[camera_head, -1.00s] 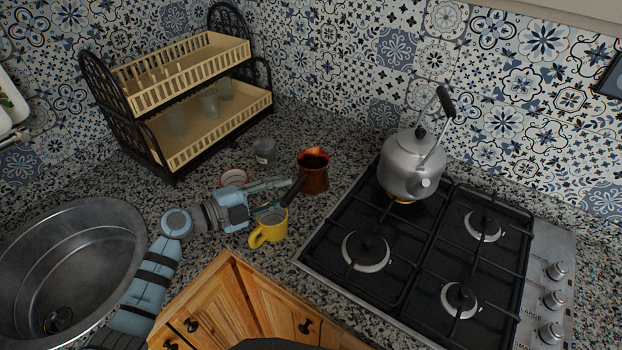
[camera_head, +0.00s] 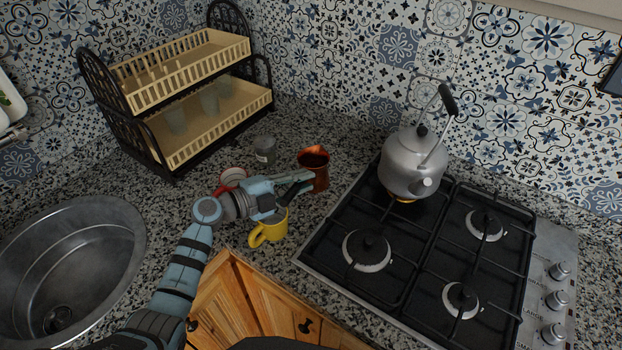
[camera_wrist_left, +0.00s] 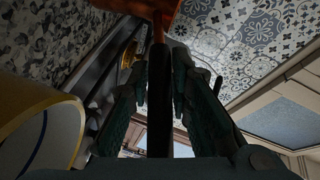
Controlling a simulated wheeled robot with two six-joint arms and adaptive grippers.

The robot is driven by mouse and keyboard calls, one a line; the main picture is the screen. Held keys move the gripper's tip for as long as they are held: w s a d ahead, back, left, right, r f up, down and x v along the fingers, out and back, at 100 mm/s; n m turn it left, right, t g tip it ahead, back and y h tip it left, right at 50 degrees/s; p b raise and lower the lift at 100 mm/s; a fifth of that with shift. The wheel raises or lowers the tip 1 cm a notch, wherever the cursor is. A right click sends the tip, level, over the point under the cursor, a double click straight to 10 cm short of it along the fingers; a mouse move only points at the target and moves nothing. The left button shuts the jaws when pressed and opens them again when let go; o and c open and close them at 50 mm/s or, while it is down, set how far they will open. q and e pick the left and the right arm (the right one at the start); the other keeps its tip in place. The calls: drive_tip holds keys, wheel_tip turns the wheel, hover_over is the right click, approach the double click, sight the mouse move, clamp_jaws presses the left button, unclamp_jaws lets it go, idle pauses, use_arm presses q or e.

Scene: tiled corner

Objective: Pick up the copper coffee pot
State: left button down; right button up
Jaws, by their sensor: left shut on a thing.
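The copper coffee pot (camera_head: 314,170) stands upright on the granite counter, just left of the stove. Part of the copper body (camera_wrist_left: 140,7) shows at the top edge there. I cannot make out any gap under the pot. My right gripper is not in view.
A yellow mug (camera_head: 272,230) stands just below my left gripper. A red-rimmed cup (camera_head: 233,176) and a grey glass (camera_head: 265,150) are behind it. A kettle (camera_head: 408,165) sits on the stove (camera_head: 330,258). The sink (camera_head: 110,215) and dish rack (camera_head: 165,165) are left.

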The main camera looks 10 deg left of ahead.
use_arm(q)
drive_tip(key=shift+r, duration=0.15)
drive_tip(key=shift+r+p, duration=0.3)
drive_tip(key=shift+r, duration=0.2)
wheel_tip(320, 180, up, 19)
drive_tip(key=p, duration=0.5)
drive_tip(key=shift+f, duration=0.1)
drive_tip(key=c, duration=2)
unclamp_jaws()
drive_tip(key=shift+c, duration=0.2)
clamp_jaws()
